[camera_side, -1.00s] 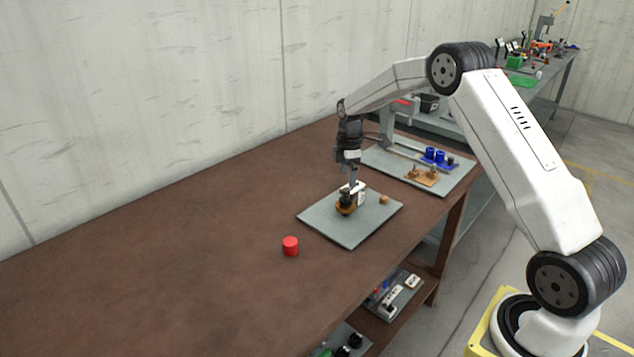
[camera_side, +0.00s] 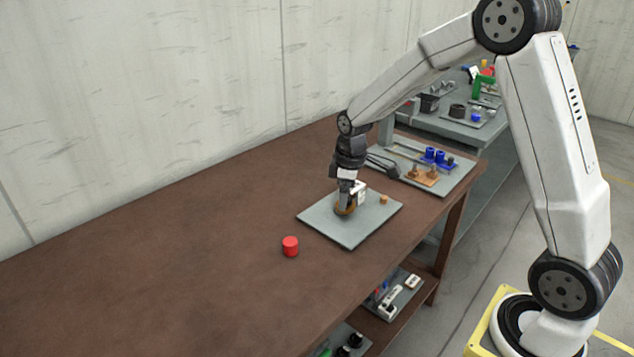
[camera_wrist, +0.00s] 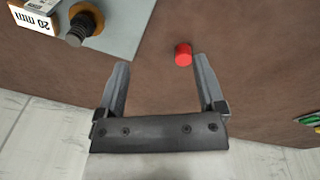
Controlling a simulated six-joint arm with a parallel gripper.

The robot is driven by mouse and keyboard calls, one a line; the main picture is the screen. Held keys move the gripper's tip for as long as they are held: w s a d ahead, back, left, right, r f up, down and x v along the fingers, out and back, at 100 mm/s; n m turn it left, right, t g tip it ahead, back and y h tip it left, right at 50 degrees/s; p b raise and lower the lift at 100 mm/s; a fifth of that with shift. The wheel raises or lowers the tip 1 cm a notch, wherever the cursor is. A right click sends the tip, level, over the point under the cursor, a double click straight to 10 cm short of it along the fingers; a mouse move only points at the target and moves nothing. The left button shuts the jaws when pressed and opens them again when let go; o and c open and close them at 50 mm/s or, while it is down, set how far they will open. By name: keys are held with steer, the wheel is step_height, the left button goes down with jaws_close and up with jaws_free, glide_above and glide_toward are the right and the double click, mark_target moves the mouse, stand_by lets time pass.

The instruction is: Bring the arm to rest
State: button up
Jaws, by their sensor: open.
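My gripper (camera_wrist: 160,70) is open and empty in the wrist view, its two fingers apart with brown bench top beyond them. In the side view my gripper (camera_side: 345,196) overlaps the screw jack (camera_side: 345,210) on the grey plate (camera_side: 352,236) and hides part of it. The jack (camera_wrist: 84,24), with a dark threaded screw and orange-brown base, stands off the left finger in the wrist view. A white box marked 20 mm (camera_wrist: 37,14) lies beside it. A red cylinder (camera_side: 290,246) stands on the bench, left of the plate; it also shows in the wrist view (camera_wrist: 183,54).
A small tan piece (camera_side: 384,199) lies on the plate. Behind is another grey plate (camera_side: 456,181) with blue parts (camera_side: 436,155) and an orange-brown block (camera_side: 424,176). The bench (camera_side: 160,260) is clear on the left. A concrete wall (camera_side: 140,90) runs along the back.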

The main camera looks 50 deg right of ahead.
steer(key=s+a+m, duration=0.3)
steer(key=s+a, duration=0.1)
steer(key=s, duration=0.4)
steer(key=s+a+m+t, duration=0.1)
steer(key=s+a+m, duration=0.2)
steer(key=s+a, duration=0.2)
steer(key=s, duration=0.3)
steer(key=shift+f, duration=0.15)
steer(key=shift+w, duration=0.1)
stand_by(0.4)
